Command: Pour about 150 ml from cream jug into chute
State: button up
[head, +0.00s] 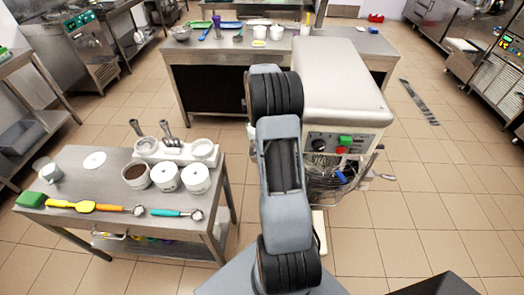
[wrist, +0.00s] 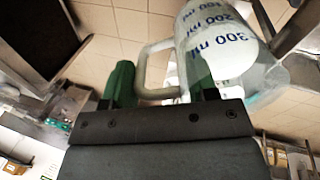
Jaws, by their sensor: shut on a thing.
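In the wrist view, my gripper (wrist: 160,84) has its two green fingers around the pale handle of the cream jug (wrist: 222,48). The jug is on the right side of that view, tilted, with blue marks for 200 and 300 ml. Its lower edge in the picture looks clear, the rest white; I cannot see its spout or any stream. In the head view, my arm hides the gripper. The batch freezer (head: 338,82) has a pale top and a front panel with green and red buttons. A wire guard (head: 335,188) hangs below the panel; I cannot make out the chute.
A steel table (head: 108,225) at left carries white tubs (head: 166,178), a yellow spatula (head: 70,205), scoops and a small metal cup (head: 48,172). A back counter (head: 200,50) holds trays and utensils.

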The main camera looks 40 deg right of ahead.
jog(key=s+a+r+t+h+b, duration=0.1)
jog(key=s+r+t+b, duration=0.1)
jog(key=r, duration=0.4)
jog(key=s+a+r+t+h+b, duration=0.1)
jog(key=s+r+t+b, duration=0.1)
jog(key=r+b, duration=0.3)
jog(key=s+a+r+t+h+b, duration=0.1)
jog(key=s+r+t+h+b, duration=0.1)
jog(key=r+t+b, duration=0.2)
notch_tip(320, 180, up, 4)
jog(key=shift+s+a+f, duration=0.1)
jog(key=shift+s+a, duration=0.15)
jog(key=shift+s+a+b, duration=0.1)
jog(key=shift+a+b, duration=0.05)
jog(key=shift+b, duration=0.2)
